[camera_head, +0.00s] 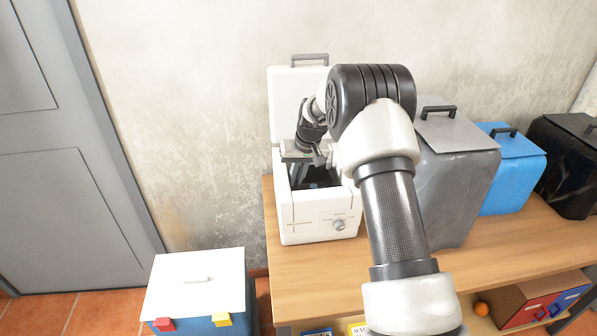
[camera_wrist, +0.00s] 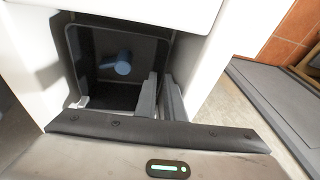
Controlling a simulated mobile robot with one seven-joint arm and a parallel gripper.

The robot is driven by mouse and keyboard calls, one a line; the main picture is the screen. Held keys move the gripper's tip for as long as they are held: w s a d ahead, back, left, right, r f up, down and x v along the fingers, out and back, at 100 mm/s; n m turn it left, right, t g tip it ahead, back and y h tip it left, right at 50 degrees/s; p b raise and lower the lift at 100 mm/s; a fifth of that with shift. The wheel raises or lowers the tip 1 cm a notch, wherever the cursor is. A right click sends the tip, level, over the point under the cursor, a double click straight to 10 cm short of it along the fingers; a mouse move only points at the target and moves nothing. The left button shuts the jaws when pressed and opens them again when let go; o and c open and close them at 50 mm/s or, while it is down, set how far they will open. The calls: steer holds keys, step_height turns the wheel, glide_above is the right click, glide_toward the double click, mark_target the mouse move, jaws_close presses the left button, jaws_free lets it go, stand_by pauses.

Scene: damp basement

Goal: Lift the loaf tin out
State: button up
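The loaf tin (camera_wrist: 91,50) is a dark square pan inside the white bread maker (camera_head: 303,207), whose lid is raised. The wrist view looks down into the tin, where a blue-grey paddle (camera_wrist: 123,65) shows. In the head view the tin is mostly hidden by my arm and the housing. My gripper (camera_wrist: 160,76) points down into the opening at the tin's right side. Its two grey fingers stand close together with a narrow gap, and the tin's right wall appears to run between them. I cannot tell whether they press on it.
A grey bin-like container (camera_head: 460,165), a blue one (camera_head: 512,170) and a black one (camera_head: 567,165) stand to the right on the wooden table (camera_head: 300,262). A white-lidded blue box (camera_head: 197,285) is at lower left. A grey door (camera_head: 60,170) is at left.

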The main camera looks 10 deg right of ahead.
steer(key=shift+f, duration=0.1)
steer(key=shift+c, duration=0.4)
jaws_close()
step_height(320, 180, up, 15)
steer(key=p, duration=0.8)
